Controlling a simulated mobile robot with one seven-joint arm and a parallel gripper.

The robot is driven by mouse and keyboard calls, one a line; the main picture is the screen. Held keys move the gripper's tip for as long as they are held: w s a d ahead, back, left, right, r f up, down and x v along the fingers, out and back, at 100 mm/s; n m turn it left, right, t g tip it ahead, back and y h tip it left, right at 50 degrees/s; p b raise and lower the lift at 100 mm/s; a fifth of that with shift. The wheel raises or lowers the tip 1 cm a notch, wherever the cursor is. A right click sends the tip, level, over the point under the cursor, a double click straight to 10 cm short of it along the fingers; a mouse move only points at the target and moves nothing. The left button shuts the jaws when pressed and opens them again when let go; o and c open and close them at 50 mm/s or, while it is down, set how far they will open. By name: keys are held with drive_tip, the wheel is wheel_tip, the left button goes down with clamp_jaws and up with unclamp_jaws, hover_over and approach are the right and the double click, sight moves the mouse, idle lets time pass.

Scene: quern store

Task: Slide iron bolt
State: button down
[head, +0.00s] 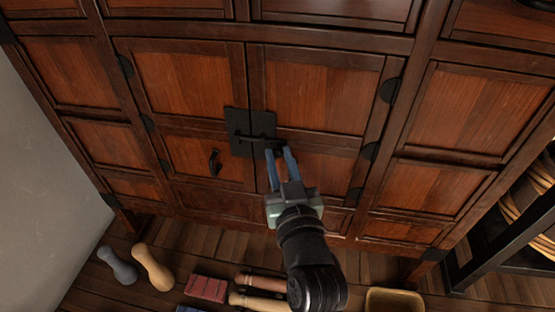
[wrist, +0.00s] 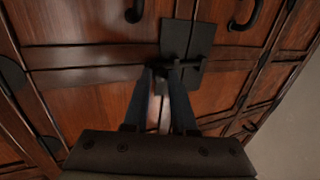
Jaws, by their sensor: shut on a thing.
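The dark iron bolt (head: 248,138) lies across black plates (head: 238,120) at the seam of two wooden cabinet doors, the left door (head: 180,75) and the right door (head: 315,85). My gripper (head: 279,151) reaches up from below with blue fingers, and is shut on the bolt's right end in the head view. In the wrist view, the fingertips (wrist: 163,71) stand either side of the bolt's end, and the bolt (wrist: 186,65) runs off to the right over the plate (wrist: 176,38). The fingers partly hide the grasped end. Both doors look closed.
A curved black handle (head: 214,162) sticks out from the left door. On the floor below lie bottle-shaped pieces (head: 153,268), a red block (head: 206,288), wooden rods (head: 262,283) and a yellow tray (head: 394,292). A dark rack (head: 500,240) stands at the right.

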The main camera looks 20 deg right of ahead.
drive_tip(key=shift+w+a+r, duration=0.1)
drive_tip(key=shift+a, duration=0.2)
drive_tip(key=c, duration=0.7)
unclamp_jaws()
drive_tip(key=shift+c, duration=0.2)
drive_tip(key=shift+d, duration=0.1)
drive_tip(key=b+v, duration=0.1)
drive_tip(key=v, duration=1.2)
